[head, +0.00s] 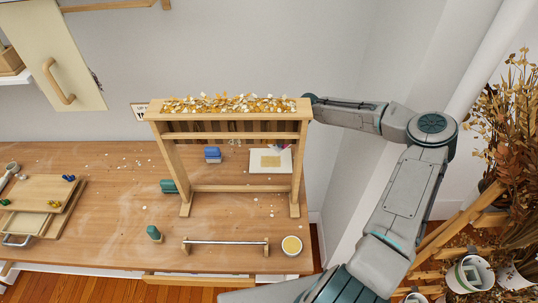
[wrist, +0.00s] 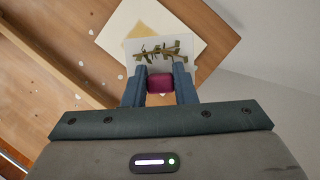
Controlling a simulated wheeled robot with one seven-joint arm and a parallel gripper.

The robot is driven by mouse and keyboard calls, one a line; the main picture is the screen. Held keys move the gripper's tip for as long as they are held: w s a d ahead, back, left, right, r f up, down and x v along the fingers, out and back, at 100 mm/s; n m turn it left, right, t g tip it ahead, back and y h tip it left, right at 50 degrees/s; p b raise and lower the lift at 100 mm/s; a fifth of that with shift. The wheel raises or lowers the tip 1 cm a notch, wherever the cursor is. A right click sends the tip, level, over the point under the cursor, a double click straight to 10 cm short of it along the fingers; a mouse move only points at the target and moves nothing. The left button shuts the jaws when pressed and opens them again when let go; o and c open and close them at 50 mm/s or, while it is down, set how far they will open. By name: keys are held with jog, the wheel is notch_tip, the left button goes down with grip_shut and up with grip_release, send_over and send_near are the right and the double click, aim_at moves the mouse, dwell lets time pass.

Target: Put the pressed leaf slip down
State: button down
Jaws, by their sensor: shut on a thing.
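In the wrist view my gripper (wrist: 160,86) is shut on the maroon block (wrist: 160,83) at the near edge of the pressed leaf slip (wrist: 187,47). The slip is a pale sheet with a brown-green leaf sprig on it. It overlaps a white sheet bearing a cream square (wrist: 186,20); I cannot tell whether it touches them. In the head view the white sheet (head: 257,169) and its tan square (head: 270,161) lie on the bench behind the wooden rack. My gripper is mostly hidden there by the rack.
The wooden rack (head: 231,136), topped with yellow and white flakes, stands in front of the sheet. A blue block (head: 212,154), green pieces (head: 154,233), a metal bar (head: 226,242) and a round tub (head: 292,245) are on the bench. The wall is close at right.

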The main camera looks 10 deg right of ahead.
jog(key=shift+w+a+f, duration=0.1)
jog(key=shift+a+f, duration=0.1)
notch_tip(320, 180, down, 5)
jog(key=shift+a+f, duration=0.15)
jog(key=shift+f, duration=2.05)
jog(key=c, duration=1.2)
grip_release()
jog(key=shift+f, duration=0.1)
jog(key=v, duration=0.7)
jog(key=shift+r, duration=0.4)
